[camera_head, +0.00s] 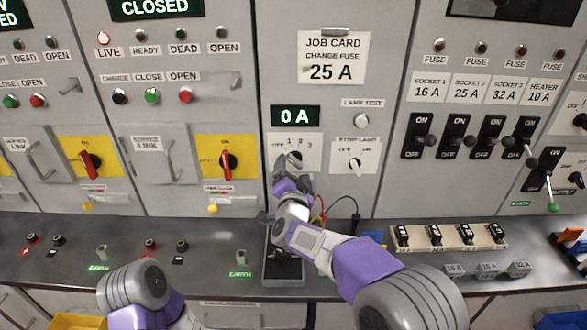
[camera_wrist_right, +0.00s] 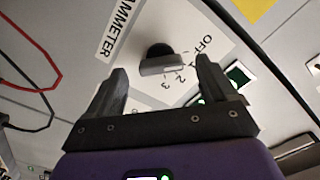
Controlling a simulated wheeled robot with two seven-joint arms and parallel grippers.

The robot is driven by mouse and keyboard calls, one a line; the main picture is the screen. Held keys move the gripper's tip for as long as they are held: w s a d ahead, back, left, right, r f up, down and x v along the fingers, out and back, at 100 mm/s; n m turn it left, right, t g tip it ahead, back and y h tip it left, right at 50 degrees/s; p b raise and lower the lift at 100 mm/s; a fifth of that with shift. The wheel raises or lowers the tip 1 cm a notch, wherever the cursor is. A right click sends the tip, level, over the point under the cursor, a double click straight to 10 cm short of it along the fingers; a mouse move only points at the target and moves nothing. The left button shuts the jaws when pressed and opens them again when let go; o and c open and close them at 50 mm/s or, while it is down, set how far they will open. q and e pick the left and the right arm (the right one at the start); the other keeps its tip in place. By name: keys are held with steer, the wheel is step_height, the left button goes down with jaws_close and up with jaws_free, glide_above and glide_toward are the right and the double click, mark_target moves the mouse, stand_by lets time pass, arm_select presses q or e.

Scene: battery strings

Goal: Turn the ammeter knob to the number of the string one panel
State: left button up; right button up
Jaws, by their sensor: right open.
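The ammeter knob (camera_head: 295,158) is a dark knob on a white plate marked OFF, 1, 2, 3, below a display reading 0 A (camera_head: 296,116). The knob (camera_wrist_right: 160,62) also shows in the right wrist view, with the AMMETER label beside it; I cannot tell which mark it points to. My right gripper (camera_head: 292,184) is just below the knob in the head view. In the right wrist view its open fingers (camera_wrist_right: 160,88) stand on either side of the knob, apart from it, with nothing held. My left gripper is out of view. Which panel is string one is not readable.
A job card (camera_head: 332,58) reads 25 A. A lamp switch (camera_head: 355,163) is right of the knob. Red and black leads (camera_wrist_right: 48,75) hang close to the right gripper. Fuses stand on the shelf.

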mark_target(295, 161)
steer(key=shift+w, duration=1.3)
steer(key=c, duration=1.1)
steer(key=shift+o, duration=0.2)
steer(key=shift+m+b, duration=1.4)
steer(key=shift+m, duration=0.1)
steer(key=shift+m+b, duration=0.9)
steer(key=shift+m, duration=0.5)
steer(key=shift+a+r, duration=0.1)
